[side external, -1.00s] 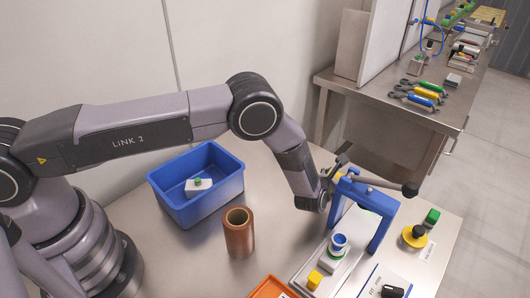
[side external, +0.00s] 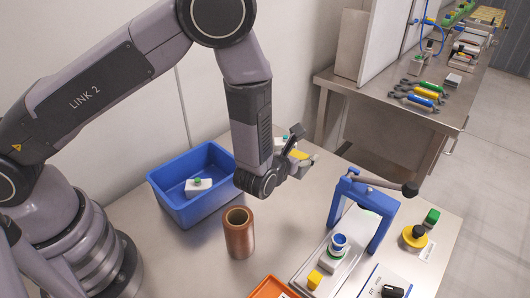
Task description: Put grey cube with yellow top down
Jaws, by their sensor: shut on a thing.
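My gripper (side external: 302,149) is raised above the steel table, right of the blue bin and behind the blue press frame. It is shut on the grey cube with yellow top (side external: 299,154). Only the yellow part shows clearly between the fingers; the grey body is mostly hidden. The cube appears clear of the table. A small pale piece with a green spot (side external: 281,140) shows behind the gripper, and I cannot tell what it rests on.
A blue bin (side external: 165,200) holds a white block with a green top (side external: 198,187). A copper-brown cylinder (side external: 239,235) stands in front of my gripper. An orange tray (side external: 270,288) is at the front.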

